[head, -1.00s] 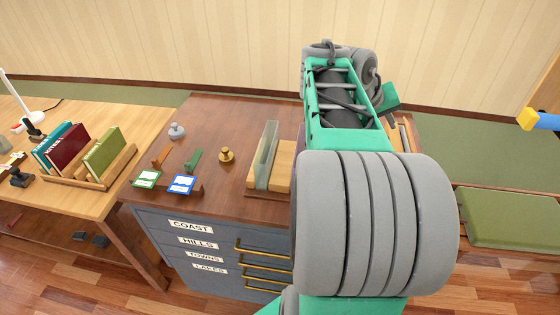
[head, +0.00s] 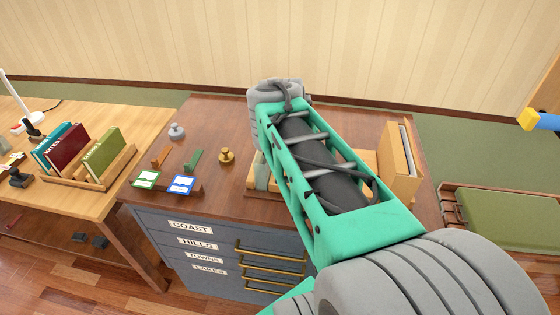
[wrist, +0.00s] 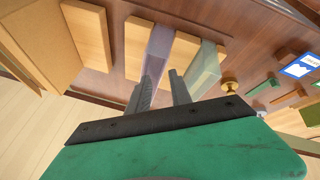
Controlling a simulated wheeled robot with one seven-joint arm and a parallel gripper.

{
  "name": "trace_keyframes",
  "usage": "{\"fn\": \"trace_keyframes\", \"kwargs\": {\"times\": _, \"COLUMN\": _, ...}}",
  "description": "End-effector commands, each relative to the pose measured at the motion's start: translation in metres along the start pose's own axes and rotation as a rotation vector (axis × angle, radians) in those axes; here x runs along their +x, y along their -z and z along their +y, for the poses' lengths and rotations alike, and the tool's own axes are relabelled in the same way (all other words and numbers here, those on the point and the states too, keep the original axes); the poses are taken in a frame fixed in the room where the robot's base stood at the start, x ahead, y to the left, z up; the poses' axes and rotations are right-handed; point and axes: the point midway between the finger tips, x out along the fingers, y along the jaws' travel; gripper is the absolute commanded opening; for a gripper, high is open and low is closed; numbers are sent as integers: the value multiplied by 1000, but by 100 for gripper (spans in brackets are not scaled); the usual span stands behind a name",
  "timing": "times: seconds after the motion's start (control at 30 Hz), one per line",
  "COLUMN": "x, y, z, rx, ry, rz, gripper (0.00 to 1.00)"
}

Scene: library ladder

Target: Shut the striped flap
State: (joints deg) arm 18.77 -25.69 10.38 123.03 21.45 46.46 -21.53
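My gripper (wrist: 160,76) points down at the desk in the wrist view. Its two dark fingers are apart, with nothing seen gripped between them. A pale purple upright panel (wrist: 159,52) stands just beyond the fingertips; I cannot tell whether they touch it. In the head view the grey-green panel (head: 262,172) shows only in part, left of my arm. No stripes are clear on either panel, so I cannot tell which is the striped flap. My arm hides the gripper in the head view.
A tan upright box (head: 397,165) stands at the desk's right. A brass knob (head: 226,155), a green block (head: 193,160) and two cards stand left of the panels.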

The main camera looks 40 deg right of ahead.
Motion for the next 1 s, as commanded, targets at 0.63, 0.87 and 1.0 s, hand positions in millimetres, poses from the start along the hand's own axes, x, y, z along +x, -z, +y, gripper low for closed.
{"fn": "trace_keyframes", "kwargs": {"times": 0.63, "x": -6, "y": -14, "z": -52, "rx": -54, "ry": 93, "rz": 6, "gripper": 18}}
{"fn": "trace_keyframes", "kwargs": {"times": 0.87, "x": -33, "y": -90, "z": -177, "rx": -224, "ry": 340, "rz": -30, "gripper": 13}}
{"fn": "trace_keyframes", "kwargs": {"times": 1.0, "x": -38, "y": -107, "z": -194, "rx": -248, "ry": 376, "rz": -47, "gripper": 13}}
